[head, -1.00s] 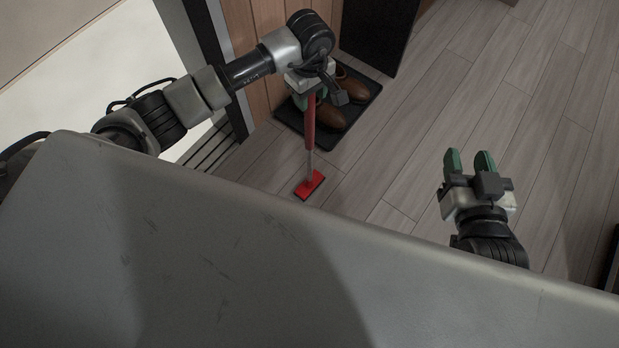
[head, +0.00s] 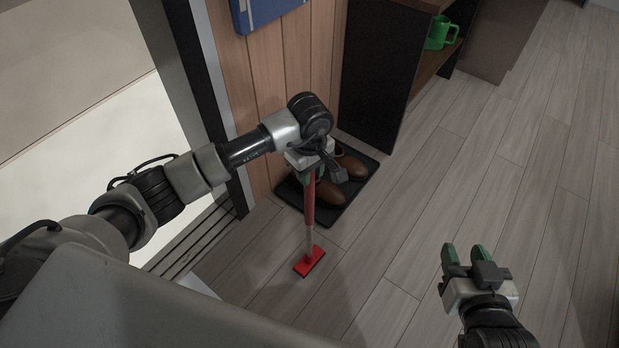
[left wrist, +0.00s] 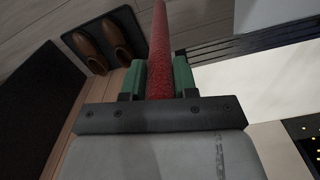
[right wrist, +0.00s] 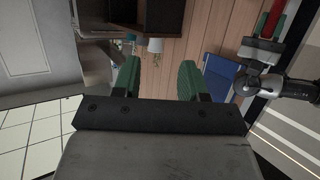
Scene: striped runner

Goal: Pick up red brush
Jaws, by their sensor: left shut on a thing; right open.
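The red brush (head: 309,205) hangs upright below my left gripper (head: 312,172) in the head view, its flat red head (head: 309,262) at the lower end. My left gripper is shut on its red handle, which also shows between the green fingers in the left wrist view (left wrist: 159,60). Whether the brush head touches the floor I cannot tell. My right gripper (head: 464,257) is open and empty, over the floor at the lower right. In the right wrist view its green fingers (right wrist: 158,80) stand apart with nothing between them.
Brown shoes (head: 332,203) sit on a black tray (head: 357,200) behind the brush. A dark shelf unit (head: 385,75) holds a green mug (head: 440,33). A wood-panelled wall (head: 265,110) with a blue item (head: 262,12) stands behind. The floor (head: 500,160) to the right is clear.

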